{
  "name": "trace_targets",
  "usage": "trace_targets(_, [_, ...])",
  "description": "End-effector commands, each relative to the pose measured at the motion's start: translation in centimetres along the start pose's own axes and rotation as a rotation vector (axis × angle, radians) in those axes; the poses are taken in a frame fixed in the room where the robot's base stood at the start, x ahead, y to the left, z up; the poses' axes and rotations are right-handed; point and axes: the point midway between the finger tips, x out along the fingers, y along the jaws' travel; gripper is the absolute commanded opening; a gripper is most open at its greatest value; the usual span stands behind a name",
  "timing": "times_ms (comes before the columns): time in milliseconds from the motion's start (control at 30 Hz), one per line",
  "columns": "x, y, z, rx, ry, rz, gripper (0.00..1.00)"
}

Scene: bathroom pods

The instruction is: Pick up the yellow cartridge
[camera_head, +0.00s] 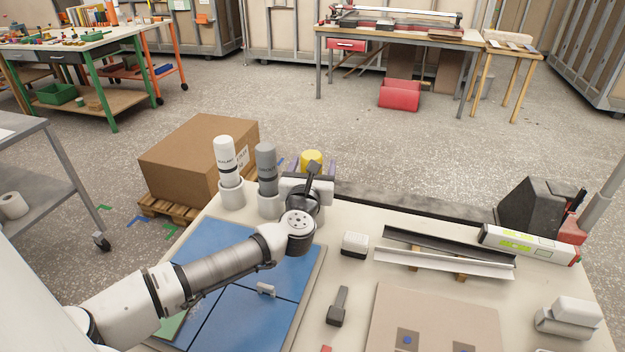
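The yellow cartridge (312,157) is at the far edge of the worktable. Only its top shows; my arm's end hides its lower part. A purple holder (331,167) shows partly around it. My gripper (307,184) is in front of the yellow cartridge and overlaps it in the picture. Its fingers are hidden, so I cannot tell whether they are open or touching the cartridge. To the left, a grey cartridge (266,166) and a white cartridge (225,154) stand upright in round white holders.
Blue panels (225,300) lie under my arm. To the right are a small white block (354,244), a dark tool (338,307), metal profiles (445,255) and a spirit level (525,243). A cardboard box (195,160) on a pallet stands beyond the table.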

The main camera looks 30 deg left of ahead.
Motion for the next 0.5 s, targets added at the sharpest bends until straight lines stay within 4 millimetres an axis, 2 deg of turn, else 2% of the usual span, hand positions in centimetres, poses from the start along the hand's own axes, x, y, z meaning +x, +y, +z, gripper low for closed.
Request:
trace_targets(33, [0.00, -0.01, -0.01, 0.000, 0.000, 0.000, 0.69])
trace_targets(500, [0.02, -0.01, 0.10, 0.000, -0.002, 0.000, 0.09])
